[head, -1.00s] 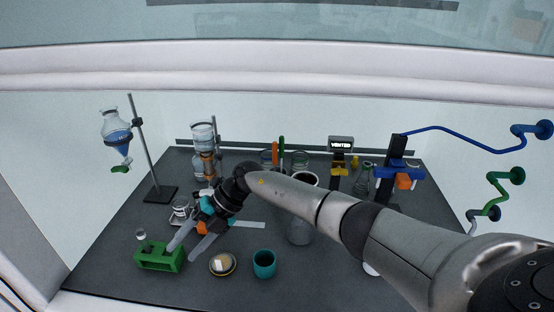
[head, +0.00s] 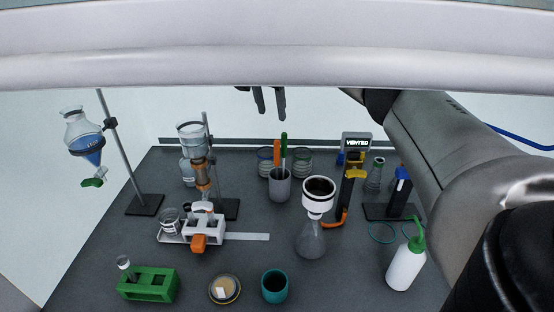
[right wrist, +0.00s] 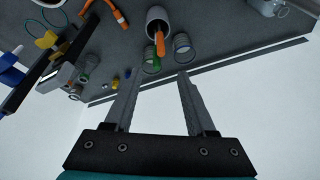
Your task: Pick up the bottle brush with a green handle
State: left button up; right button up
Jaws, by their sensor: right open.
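The bottle brush's green handle (head: 284,142) stands up from a grey cup (head: 279,188), beside an orange handle (head: 277,152). The lower part inside the cup is hidden. My right gripper (head: 268,112) is open and empty, fingers pointing down, high above the cup; its upper part is hidden by the hood sash. In the right wrist view, the green handle (right wrist: 152,66) and orange handle (right wrist: 160,44) show just beyond the fingertips (right wrist: 160,76), apart from them, with the cup (right wrist: 158,18) beyond. My left gripper is not in view.
A flask with a white-rimmed funnel (head: 318,205) stands right of the cup, and a glassware stand (head: 206,165) left. Round glass vessels (head: 301,163) stand behind it. A white wash bottle (head: 404,266) is front right. The white sash (head: 200,60) crosses above.

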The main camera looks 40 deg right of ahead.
aim_at(283, 134)
jog(key=shift+n+h, duration=0.3)
jog(key=shift+n, duration=0.3)
jog(key=d+f, duration=0.1)
jog(key=f, duration=0.1)
jog(key=w+d+f, duration=0.1)
jog(key=d+f, duration=0.1)
jog(key=f, duration=0.1)
jog(key=d+f, duration=0.2)
jog(key=shift+w+d+f, duration=0.15)
jog(key=shift+w+f, duration=0.2)
jog(key=shift+w, duration=0.05)
jog(key=shift+w+x, duration=0.1)
jog(key=shift+x, duration=0.9)
jog(key=shift+w+x, duration=0.15)
jog(key=shift+x, duration=0.8)
jog(key=shift+d+f, duration=0.15)
jog(key=shift+f, duration=0.45)
grip_shut()
